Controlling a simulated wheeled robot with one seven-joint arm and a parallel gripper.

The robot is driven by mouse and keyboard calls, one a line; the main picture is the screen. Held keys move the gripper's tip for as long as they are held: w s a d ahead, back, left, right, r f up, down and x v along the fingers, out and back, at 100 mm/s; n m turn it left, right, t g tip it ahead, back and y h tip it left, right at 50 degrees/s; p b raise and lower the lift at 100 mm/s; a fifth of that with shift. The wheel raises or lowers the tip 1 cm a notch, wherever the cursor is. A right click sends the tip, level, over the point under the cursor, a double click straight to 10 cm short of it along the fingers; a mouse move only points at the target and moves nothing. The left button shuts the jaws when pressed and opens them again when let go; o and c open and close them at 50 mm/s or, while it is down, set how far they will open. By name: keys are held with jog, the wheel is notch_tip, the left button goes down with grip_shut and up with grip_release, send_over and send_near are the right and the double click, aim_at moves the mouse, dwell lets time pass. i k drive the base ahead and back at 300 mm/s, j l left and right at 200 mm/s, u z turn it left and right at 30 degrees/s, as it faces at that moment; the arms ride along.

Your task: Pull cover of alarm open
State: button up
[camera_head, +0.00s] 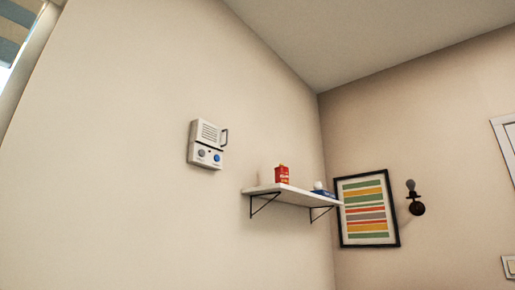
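The alarm (205,156) is a small white box on the left wall, left of the shelf. Its upper part is a cover (208,133) with dark slots and a dark handle (224,138) at its right side. The cover looks closed, lying flat against the box. Below it are a grey knob (201,153) and a blue knob (217,158). My gripper is not in view.
A white shelf (290,193) on black brackets juts out right of and below the alarm. It holds a red box (282,175) and a blue-and-white item (321,190). A striped picture (367,209) and a lamp (415,197) hang on the right wall. The wall around the alarm is bare.

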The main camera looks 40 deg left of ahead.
aim_at(208, 133)
jog(key=i+u, duration=0.2)
jog(key=i, duration=0.5)
jog(key=i+l+u, duration=0.2)
jog(key=i, duration=0.5)
